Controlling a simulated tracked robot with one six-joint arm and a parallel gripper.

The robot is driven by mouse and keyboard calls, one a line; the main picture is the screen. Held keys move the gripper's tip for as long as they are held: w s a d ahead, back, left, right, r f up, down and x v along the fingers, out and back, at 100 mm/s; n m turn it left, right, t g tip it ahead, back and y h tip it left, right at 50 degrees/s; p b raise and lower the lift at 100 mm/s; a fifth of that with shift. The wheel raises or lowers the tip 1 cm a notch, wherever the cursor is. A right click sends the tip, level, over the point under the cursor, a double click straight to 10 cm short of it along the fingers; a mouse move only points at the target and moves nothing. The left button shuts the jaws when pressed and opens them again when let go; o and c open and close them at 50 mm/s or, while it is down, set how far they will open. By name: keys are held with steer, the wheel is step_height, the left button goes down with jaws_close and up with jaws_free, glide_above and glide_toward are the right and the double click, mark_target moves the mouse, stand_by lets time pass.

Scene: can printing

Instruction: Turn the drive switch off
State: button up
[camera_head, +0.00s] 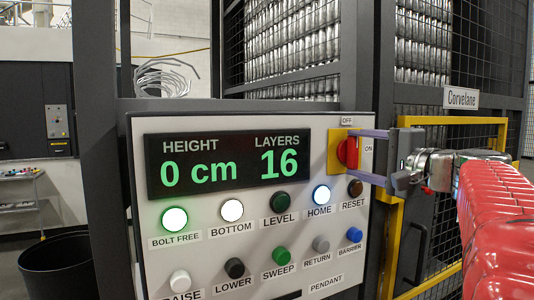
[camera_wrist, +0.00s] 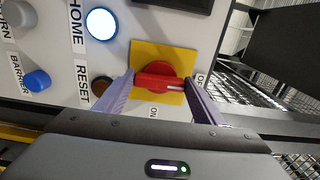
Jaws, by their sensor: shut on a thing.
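The drive switch (camera_head: 346,152) is a red rotary knob on a yellow plate at the panel's upper right. Its OFF label (camera_head: 347,120) is above and its ON label (camera_head: 368,149) is to the right. In the wrist view the red knob (camera_wrist: 160,76) is in the middle, and its white mark points roughly toward the OFF label (camera_wrist: 201,79). My gripper (camera_head: 354,153) reaches in from the right, one finger above and one below the knob. It is shut on the knob's handle; the fingers partly cover the plate.
The white panel has a green display (camera_head: 228,164) reading 0 cm and 16 layers. Several buttons sit below; the lit HOME button (camera_head: 321,195) and dark RESET button (camera_head: 355,188) are nearest my gripper. A yellow-framed mesh gate (camera_head: 447,120) stands behind my arm.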

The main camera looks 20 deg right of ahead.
steer(key=shift+a+f, duration=0.1)
steer(key=shift+f, duration=0.15)
steer(key=o, duration=1.1)
steer(key=shift+r, duration=0.1)
steer(key=shift+c, duration=0.2)
steer(key=shift+s, duration=0.1)
steer(key=s, duration=1.3)
steer(key=shift+s+d, duration=0.25)
steer(key=shift+s, duration=0.05)
